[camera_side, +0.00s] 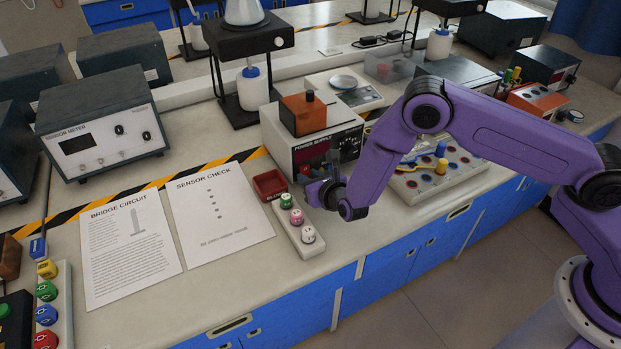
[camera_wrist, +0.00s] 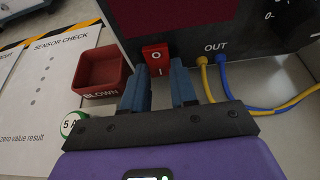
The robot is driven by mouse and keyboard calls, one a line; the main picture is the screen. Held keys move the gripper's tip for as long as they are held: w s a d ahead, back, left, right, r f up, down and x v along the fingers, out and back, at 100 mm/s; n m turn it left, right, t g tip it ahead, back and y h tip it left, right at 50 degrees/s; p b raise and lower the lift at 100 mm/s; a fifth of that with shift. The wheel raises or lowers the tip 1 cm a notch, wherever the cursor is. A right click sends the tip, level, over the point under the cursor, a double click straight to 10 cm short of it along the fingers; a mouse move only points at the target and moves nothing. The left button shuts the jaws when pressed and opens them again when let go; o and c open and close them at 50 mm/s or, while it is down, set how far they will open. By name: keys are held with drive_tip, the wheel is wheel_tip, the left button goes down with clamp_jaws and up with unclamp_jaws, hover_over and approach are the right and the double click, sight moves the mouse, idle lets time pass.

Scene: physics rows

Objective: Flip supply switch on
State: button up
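The power supply (camera_side: 283,140) is a pale box with a dark front in the side view. Its dark front (camera_wrist: 200,30) fills the top of the wrist view. The red supply switch (camera_wrist: 157,58), marked O above and I below, sits low on that front. I cannot tell which way it is rocked. My gripper (camera_wrist: 159,76) is open and empty, with its blue-grey fingers just below and to either side of the switch's lower end. I cannot tell whether they touch it.
A red tray marked BLOWN (camera_wrist: 102,72) lies left of the fingers. Yellow (camera_wrist: 204,78) and blue (camera_wrist: 222,80) leads plug in at OUT, close to the right finger. A white strip with coloured knobs (camera_side: 298,226) stands left of my gripper. An orange block (camera_side: 303,114) sits on the supply.

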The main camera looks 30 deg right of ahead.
clamp_jaws()
drive_tip(key=shift+f, duration=0.1)
drive_tip(key=shift+f+t, duration=0.2)
drive_tip(key=shift+t, duration=0.4)
drive_tip(key=shift+f+t, duration=0.1)
drive_tip(key=shift+t, duration=0.7)
drive_tip(key=o, duration=0.9)
unclamp_jaws()
